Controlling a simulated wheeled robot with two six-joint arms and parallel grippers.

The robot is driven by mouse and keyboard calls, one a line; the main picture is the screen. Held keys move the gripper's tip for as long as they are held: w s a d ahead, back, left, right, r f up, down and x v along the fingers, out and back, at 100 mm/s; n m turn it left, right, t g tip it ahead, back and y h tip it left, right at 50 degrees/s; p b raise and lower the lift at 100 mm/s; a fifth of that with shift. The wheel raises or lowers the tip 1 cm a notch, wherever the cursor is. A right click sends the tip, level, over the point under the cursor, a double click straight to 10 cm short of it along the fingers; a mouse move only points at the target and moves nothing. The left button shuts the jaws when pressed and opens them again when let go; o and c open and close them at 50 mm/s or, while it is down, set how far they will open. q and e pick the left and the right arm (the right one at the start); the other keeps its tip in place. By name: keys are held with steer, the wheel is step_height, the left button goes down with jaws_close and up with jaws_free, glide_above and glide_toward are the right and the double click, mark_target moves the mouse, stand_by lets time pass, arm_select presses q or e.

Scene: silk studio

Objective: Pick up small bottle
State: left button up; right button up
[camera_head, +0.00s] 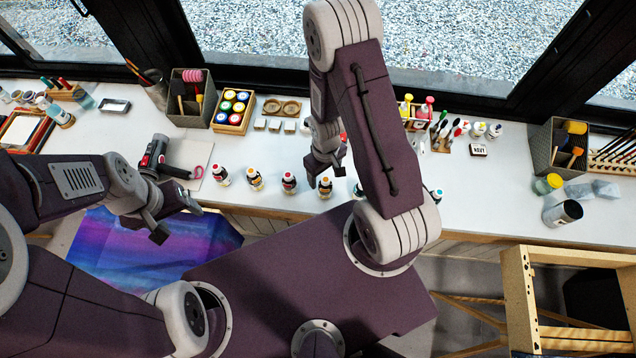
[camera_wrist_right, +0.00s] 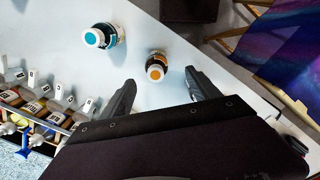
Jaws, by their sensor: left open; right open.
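In the right wrist view, a small bottle with an orange cap (camera_wrist_right: 156,66) stands upright ahead of my right gripper (camera_wrist_right: 160,80), roughly between the open fingertips, with no visible contact. A blue-capped bottle (camera_wrist_right: 101,36) stands beside it. My left gripper (camera_head: 176,220) is open and empty, over the front edge at left.
The white table (camera_head: 480,190) has bare room right of the row. A black and red tool (camera_head: 156,152) lies near my left gripper. Paint trays (camera_head: 233,106), brushes and organizers line the back. A wooden frame (camera_head: 520,290) stands at front right.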

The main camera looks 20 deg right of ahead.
mark_target(324, 181)
steer(key=shift+d+f, duration=0.1)
steer(key=shift+d, duration=0.05)
step_height(324, 181, down, 4)
steer(key=b, duration=0.3)
steer(key=shift+b, duration=0.4)
steer(key=shift+f+b, duration=0.1)
steer(key=shift+b, duration=0.2)
steer(key=shift+w, duration=0.1)
steer(key=f+b, duration=0.4)
steer(key=f, duration=0.1)
steer(key=shift+w+d+f, duration=0.1)
steer(key=shift+w+d, duration=0.05)
steer(key=shift+d, duration=0.1)
steer(key=shift+r, duration=0.2)
jaws_close()
